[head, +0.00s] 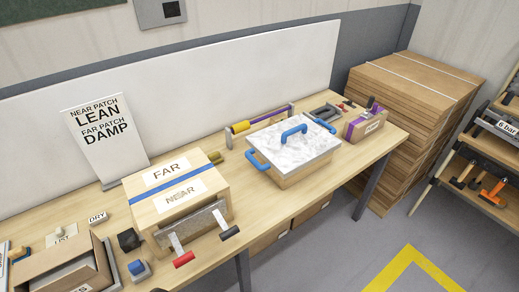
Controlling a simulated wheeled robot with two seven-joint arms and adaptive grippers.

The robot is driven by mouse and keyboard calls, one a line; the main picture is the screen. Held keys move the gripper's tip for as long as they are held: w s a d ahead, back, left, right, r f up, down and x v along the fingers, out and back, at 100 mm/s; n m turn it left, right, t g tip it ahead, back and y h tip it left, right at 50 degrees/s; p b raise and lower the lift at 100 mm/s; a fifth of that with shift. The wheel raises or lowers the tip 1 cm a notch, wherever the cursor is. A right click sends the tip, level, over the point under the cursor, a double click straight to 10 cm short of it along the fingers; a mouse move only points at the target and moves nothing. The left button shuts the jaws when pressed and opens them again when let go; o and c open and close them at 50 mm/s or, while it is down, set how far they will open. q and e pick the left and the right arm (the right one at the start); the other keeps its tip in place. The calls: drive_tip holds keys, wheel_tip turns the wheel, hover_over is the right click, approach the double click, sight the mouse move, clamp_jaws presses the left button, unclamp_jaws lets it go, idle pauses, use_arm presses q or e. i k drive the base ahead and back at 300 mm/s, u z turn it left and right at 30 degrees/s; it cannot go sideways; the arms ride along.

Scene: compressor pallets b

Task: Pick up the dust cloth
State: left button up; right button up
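I cannot surely pick out a dust cloth in the head view. A dark, crumpled-looking lump (128,240) lies on the workbench left of the wooden FAR/NEAR block; it is too small to tell whether it is cloth. A grey speckled strip (203,222) lies along the front of the wooden block (180,190); its material is unclear. Neither of my grippers is in view.
The wooden bench (300,200) carries a crate with a white marbled lid (290,146) and blue handles. A sign (103,138) stands behind. An open cardboard box (75,268) is at front left. Stacked boards (410,90) and a tool rack (485,160) stand right.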

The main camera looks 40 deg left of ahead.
sight(215, 157)
drive_tip(key=z, duration=0.2)
drive_tip(key=i, duration=0.85)
drive_tip(key=u, duration=0.55)
drive_tip(key=i, duration=0.8)
drive_tip(key=u, duration=0.7)
